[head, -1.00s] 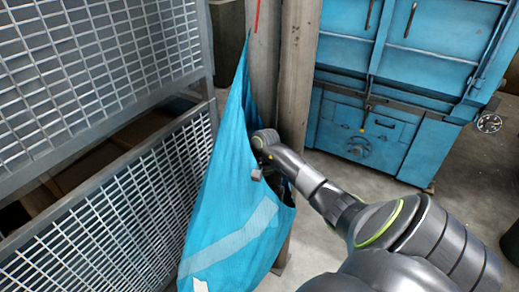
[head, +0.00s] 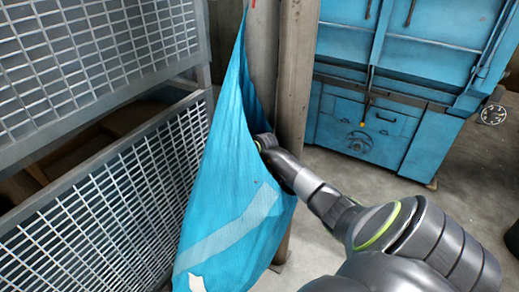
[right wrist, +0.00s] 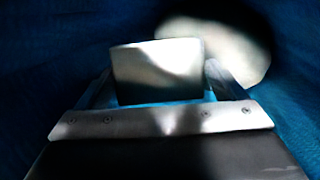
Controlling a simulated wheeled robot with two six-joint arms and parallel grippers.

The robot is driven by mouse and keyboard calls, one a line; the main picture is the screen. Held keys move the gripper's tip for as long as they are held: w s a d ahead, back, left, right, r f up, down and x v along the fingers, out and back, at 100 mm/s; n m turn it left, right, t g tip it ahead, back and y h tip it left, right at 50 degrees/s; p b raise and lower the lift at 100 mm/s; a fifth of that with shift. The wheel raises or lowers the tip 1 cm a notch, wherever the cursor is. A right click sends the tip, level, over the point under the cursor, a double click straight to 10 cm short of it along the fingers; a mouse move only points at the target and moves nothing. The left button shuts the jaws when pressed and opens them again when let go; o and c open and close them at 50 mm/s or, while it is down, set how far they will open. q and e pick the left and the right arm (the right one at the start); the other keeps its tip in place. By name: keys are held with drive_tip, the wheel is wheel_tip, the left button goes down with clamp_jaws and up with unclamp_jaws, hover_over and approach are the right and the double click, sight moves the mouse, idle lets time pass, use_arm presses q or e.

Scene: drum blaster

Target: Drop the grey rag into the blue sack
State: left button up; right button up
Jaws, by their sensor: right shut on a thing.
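The blue sack (head: 225,200) hangs in the middle of the head view, its top drawn up to a point and its side mouth open to the right. My right arm reaches in through this mouth, and the sack hides the gripper in the head view. In the right wrist view my right gripper (right wrist: 160,72) is shut, with dark blue cloth on both sides. A pale grey shape just beyond the fingers looks like the grey rag (right wrist: 238,45), though shadow and blur hide its outline. My left gripper is not in view.
A wire mesh cage (head: 110,185) stands close on the sack's left. Wooden posts (head: 297,75) rise behind the sack. A large blue metal container (head: 400,80) stands at the back right. Bare concrete floor (head: 330,175) lies between them.

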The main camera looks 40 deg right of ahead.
drive_tip(key=shift+f+b, duration=0.7)
drive_tip(key=shift+b, duration=0.25)
drive_tip(key=o, duration=0.8)
drive_tip(key=shift+r, duration=0.1)
drive_tip(key=shift+c, duration=0.2)
drive_tip(key=shift+r+p, duration=0.5)
drive_tip(key=shift+p, duration=0.3)
drive_tip(key=shift+r+p, duration=0.3)
drive_tip(key=shift+p, duration=0.15)
use_arm(q)
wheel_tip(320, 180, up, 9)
drive_tip(key=p, duration=0.8)
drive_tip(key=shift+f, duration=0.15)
use_arm(e)
drive_tip(key=v, duration=1.1)
drive_tip(key=shift+d+r, duration=0.25)
drive_tip(key=shift+w, duration=0.1)
